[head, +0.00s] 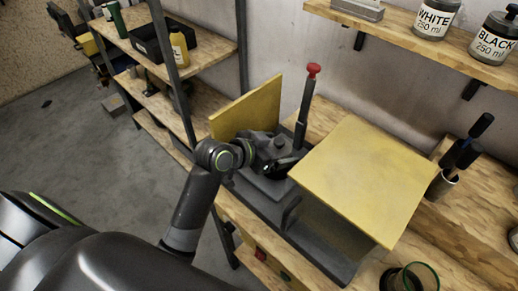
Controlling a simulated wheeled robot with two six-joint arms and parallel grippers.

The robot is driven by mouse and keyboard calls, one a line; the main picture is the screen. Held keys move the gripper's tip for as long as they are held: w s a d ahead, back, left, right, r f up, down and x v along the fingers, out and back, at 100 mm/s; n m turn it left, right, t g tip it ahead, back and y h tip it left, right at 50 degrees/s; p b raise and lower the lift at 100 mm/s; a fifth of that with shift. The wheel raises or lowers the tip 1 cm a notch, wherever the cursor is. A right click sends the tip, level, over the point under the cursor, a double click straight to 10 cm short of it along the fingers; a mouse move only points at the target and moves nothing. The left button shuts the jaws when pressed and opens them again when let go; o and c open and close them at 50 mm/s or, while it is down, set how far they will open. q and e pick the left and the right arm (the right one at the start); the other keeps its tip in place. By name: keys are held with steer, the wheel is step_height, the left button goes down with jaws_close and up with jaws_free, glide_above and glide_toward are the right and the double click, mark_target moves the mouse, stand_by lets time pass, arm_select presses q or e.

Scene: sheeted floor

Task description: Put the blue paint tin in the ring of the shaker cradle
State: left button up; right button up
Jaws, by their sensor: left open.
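I do not see a blue paint tin in the head view. The shaker cradle seems to be the dark grey machine (262,211) on the wooden bench, with yellow panels (365,178) and a red-knobbed post (312,72). I cannot make out its ring; my gripper and the large yellow panel cover part of the machine. My left gripper (290,162) is open over the middle of the machine, between the two yellow panels. Its fingers are small and dark against the machine, so I cannot tell whether they touch anything. My right gripper is out of view.
A shelf (405,30) at upper right holds tins marked WHITE (436,20) and BLACK (491,40). A cup of dark-handled tools (442,186) stands right of the panel. A green-rimmed dark round thing (408,278) is at lower right. A rack (200,55) with a yellow bottle (179,48) stands behind.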

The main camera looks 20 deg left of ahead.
arm_select(q)
steer(key=v, duration=1.1)
steer(key=shift+b, duration=0.45)
